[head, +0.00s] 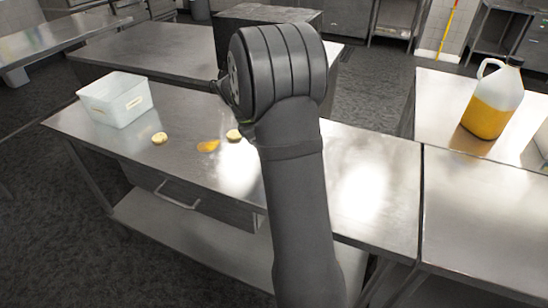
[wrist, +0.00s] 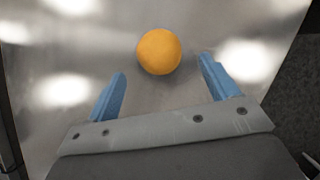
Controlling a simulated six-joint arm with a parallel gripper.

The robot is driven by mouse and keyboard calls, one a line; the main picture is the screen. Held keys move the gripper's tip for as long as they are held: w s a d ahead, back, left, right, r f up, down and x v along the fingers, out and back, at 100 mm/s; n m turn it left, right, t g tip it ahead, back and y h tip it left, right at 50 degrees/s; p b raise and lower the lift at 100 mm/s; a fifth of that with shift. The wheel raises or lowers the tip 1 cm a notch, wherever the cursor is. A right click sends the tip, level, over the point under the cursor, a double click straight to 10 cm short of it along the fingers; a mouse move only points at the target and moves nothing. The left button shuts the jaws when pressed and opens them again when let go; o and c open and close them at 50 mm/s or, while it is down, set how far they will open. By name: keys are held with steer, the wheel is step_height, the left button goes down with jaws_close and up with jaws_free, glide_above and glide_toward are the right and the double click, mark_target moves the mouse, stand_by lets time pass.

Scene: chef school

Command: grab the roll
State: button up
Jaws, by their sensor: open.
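Two small pale round pieces that look like rolls lie on the steel table in the head view, one at the left (head: 159,138) and one beside my arm (head: 234,135). A flatter orange-yellow piece (head: 208,146) lies between them. The wrist view shows one round orange thing (wrist: 159,52) on the steel top; I cannot tell which piece it is. My gripper (wrist: 163,84) is open and empty, its blue fingers apart with the round thing just beyond and between their tips. My arm hides the gripper in the head view.
A white bin (head: 115,100) stands at the left end of the steel table (head: 365,200). A jug of yellow liquid (head: 492,100) stands on the right-hand table. In the wrist view, dark floor (wrist: 295,95) shows past the table edge at right.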

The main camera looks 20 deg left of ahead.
steer(key=x, duration=0.4)
steer(key=shift+d+f, duration=0.1)
steer(key=c, duration=1.1)
